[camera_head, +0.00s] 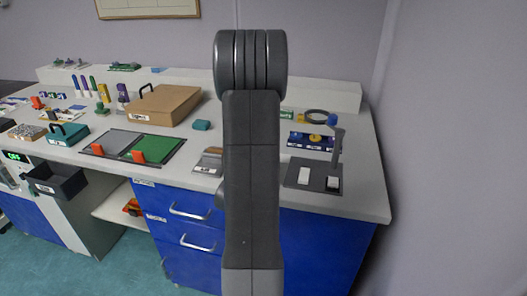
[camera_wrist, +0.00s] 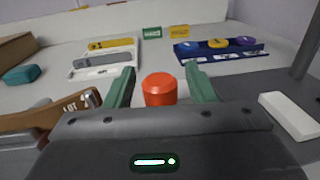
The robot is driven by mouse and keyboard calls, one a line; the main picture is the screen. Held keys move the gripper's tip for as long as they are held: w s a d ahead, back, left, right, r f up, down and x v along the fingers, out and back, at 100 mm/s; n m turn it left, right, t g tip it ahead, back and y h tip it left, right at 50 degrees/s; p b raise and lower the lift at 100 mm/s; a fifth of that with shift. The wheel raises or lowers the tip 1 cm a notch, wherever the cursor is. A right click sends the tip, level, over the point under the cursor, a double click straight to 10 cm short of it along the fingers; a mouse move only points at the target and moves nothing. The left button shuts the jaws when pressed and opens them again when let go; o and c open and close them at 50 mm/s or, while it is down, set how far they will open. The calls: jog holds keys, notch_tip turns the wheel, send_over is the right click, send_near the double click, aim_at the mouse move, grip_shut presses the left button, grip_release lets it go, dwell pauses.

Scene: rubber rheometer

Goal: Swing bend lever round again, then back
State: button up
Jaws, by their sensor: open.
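An orange-red round knob (camera_wrist: 160,90), which looks like the grip of the bend lever, stands upright between the two green fingers of my gripper (camera_wrist: 160,88) in the wrist view. The fingers are open, one on each side, with a gap visible on both sides of the knob. The knob's lower part and any lever arm under it are hidden by my gripper body. In the head view my arm hides the gripper and the knob, so the lever's angle cannot be told.
Right of my gripper, a dark plate (camera_head: 303,187) carries a post (camera_head: 336,148) and white blocks (camera_wrist: 288,115). A blue rack (camera_wrist: 222,54) of coloured discs stands behind. A white tray (camera_wrist: 80,73) and a brown piece labelled LOT (camera_wrist: 35,118) lie to the left.

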jog(key=b+v, duration=0.1)
jog(key=v, duration=1.1)
jog(key=shift+s+a+b, duration=0.25)
jog(key=shift+s+b, duration=0.05)
jog(key=shift+s, duration=0.05)
jog(key=shift+c, duration=0.2)
jog(key=shift+w+r, duration=0.15)
jog(key=shift+w, duration=0.05)
jog(key=c, duration=0.7)
jog(key=w+a+m+h, duration=0.1)
jog(key=w+a+r+m+g+h+p, duration=0.1)
jog(key=a+m+g+h, duration=0.1)
jog(key=h, duration=0.1)
jog(key=shift+w+a+r+p, duration=0.2)
jog(key=shift+w+a+p, duration=0.15)
jog(key=shift+w+p, duration=0.05)
grip_shut()
jog(key=s+a+f+m+g+h+p, duration=0.2)
jog(key=s+a+m+g+h, duration=0.15)
jog(key=a, duration=0.25)
jog(key=shift+n+g, duration=0.25)
jog(key=x, duration=1.4)
jog(key=shift+w+a, duration=0.25)
